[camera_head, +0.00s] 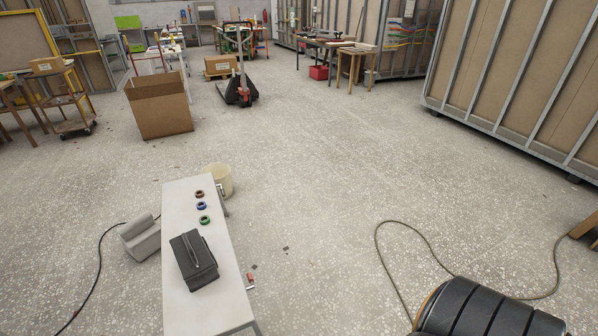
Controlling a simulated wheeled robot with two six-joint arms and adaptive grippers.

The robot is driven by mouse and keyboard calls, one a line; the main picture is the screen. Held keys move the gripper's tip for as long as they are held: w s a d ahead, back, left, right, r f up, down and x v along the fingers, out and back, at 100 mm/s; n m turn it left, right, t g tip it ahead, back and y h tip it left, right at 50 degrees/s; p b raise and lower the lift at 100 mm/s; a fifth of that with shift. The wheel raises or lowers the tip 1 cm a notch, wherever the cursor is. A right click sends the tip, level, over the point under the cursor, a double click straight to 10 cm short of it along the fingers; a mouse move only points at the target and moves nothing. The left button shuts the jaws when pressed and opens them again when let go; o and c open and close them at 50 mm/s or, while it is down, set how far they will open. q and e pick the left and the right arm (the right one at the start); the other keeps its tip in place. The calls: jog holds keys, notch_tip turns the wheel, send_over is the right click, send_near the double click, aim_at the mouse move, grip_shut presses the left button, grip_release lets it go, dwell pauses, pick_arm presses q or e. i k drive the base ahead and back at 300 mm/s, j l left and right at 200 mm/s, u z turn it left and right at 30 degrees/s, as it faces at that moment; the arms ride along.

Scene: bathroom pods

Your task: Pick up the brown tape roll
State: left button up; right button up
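The brown tape roll (199,194) lies flat on a narrow white table (181,220) at the lower left of the head view. It is the farthest of a row of small rolls. A blue tape roll (201,206) lies just nearer, and a green tape roll (204,219) nearer still. The rolls look apart from each other. A black case with a handle (194,258) stands on the table nearer to me. Neither of my grippers shows in this view.
A cream bucket (221,181) stands on the floor by the table's far right corner. A grey box-like object (141,237) with a black cable lies left of the table. A hose (412,228) lies at right beside a black ribbed cylinder (478,309). The middle floor is clear.

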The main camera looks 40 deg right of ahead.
aim_at(197, 193)
jog(key=z, duration=1.05)
jog(key=i+l+z, duration=0.1)
jog(key=l, duration=0.3)
jog(key=i+l+z, duration=0.1)
jog(key=l, duration=0.3)
jog(key=i+l+z, duration=0.1)
jog(key=i+l, duration=0.2)
jog(key=i+l+z, duration=0.1)
jog(key=l, duration=0.4)
jog(key=i+u, duration=0.25)
jog(key=i, duration=0.25)
jog(key=i+l+u, duration=0.25)
jog(key=i, duration=0.2)
jog(key=i+l+u, duration=0.25)
jog(key=i, duration=0.2)
jog(key=i+j+u, duration=0.1)
jog(key=i+u, duration=0.75)
jog(key=i+l+u, duration=0.15)
jog(key=i+u, duration=0.25)
jog(key=i+l+u, duration=0.25)
jog(key=u, duration=0.2)
